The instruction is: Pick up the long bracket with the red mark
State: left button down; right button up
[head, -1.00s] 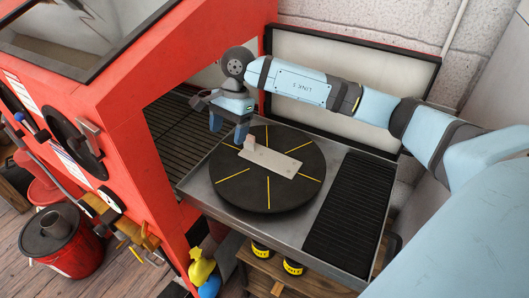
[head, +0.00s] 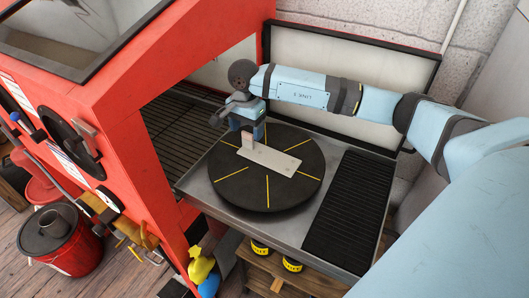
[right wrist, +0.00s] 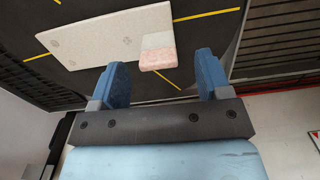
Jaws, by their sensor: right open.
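The bracket (head: 272,160) is a pale flat plate with a short upturned end. It lies on the round black turntable (head: 235,190), which has yellow lines. In the right wrist view the bracket (right wrist: 105,38) shows a pinkish-red speckled patch on its upturned end (right wrist: 161,58). My right gripper (head: 249,133) is open above that end. In the right wrist view its two blue fingers (right wrist: 162,70) stand on either side of the upturned end, apart from it, with nothing held. My left gripper is out of view.
The turntable sits in a grey metal tray (head: 287,222) with a black ribbed mat (head: 350,205) at right. A red cabinet (head: 150,110) opens at left. Yellow cans (head: 291,264) stand on a shelf below. A red bucket (head: 70,250) is on the floor.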

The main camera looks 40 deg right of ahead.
aim_at(248, 139)
notch_tip(248, 139, down, 4)
jog(key=shift+s+f+p, duration=0.1)
jog(key=shift+f+p, duration=0.1)
jog(key=shift+p, duration=0.2)
grip_shut()
jog(key=shift+r, duration=0.1)
